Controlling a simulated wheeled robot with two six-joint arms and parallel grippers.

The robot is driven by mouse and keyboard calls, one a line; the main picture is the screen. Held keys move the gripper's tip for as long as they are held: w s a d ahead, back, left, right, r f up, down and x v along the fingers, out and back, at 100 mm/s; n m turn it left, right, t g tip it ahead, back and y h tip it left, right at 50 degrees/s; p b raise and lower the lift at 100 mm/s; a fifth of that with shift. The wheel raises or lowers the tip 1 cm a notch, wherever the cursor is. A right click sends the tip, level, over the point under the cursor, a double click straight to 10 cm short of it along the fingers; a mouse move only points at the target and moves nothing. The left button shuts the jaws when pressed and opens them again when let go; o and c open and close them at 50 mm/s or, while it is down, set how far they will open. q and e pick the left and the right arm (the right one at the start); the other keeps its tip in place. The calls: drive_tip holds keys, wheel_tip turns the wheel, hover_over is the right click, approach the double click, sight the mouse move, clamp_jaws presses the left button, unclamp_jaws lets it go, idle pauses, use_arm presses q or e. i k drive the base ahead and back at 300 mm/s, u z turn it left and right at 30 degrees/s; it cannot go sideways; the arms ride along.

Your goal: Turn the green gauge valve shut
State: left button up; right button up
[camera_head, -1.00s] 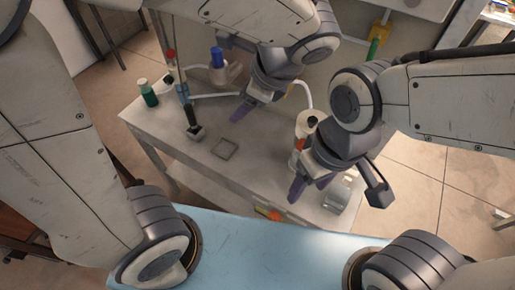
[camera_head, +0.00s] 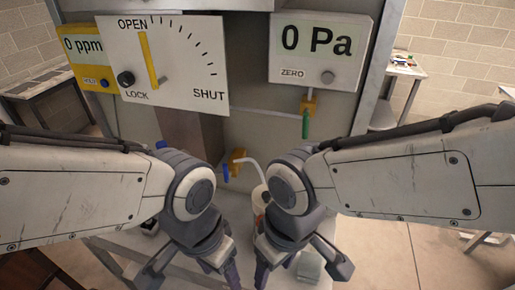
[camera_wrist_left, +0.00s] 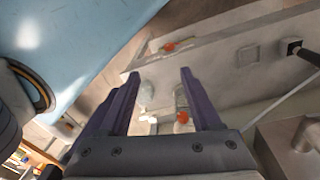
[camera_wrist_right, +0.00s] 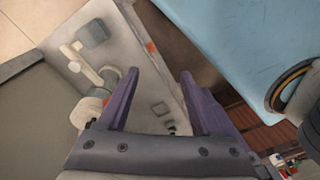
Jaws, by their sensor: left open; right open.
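The green valve handle (camera_head: 306,124) hangs straight down from a yellow fitting (camera_head: 309,104) under the 0 Pa gauge (camera_head: 318,45), on the upright panel. Nothing touches it. My right gripper (camera_head: 296,266) is open and empty, below the handle and nearer me; its spread fingers show in the right wrist view (camera_wrist_right: 155,85). My left gripper (camera_head: 192,268) is open and empty, further left over the bench; its fingers show in the left wrist view (camera_wrist_left: 160,100). A dial board (camera_head: 165,62) marked OPEN and SHUT has its yellow pointer near OPEN.
A blue valve handle (camera_head: 226,173) on another yellow fitting sits low on the panel, behind my wrists. A yellow 0 ppm meter (camera_head: 84,60) is at far left. A white pipe and a pale cylinder (camera_head: 258,194) stand between my arms. The panel around the green handle is clear.

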sight(306, 115)
drive_tip(key=k, duration=1.1)
drive_tip(key=z, duration=0.9)
drive_tip(key=i, duration=1.4)
drive_tip(key=u, duration=1)
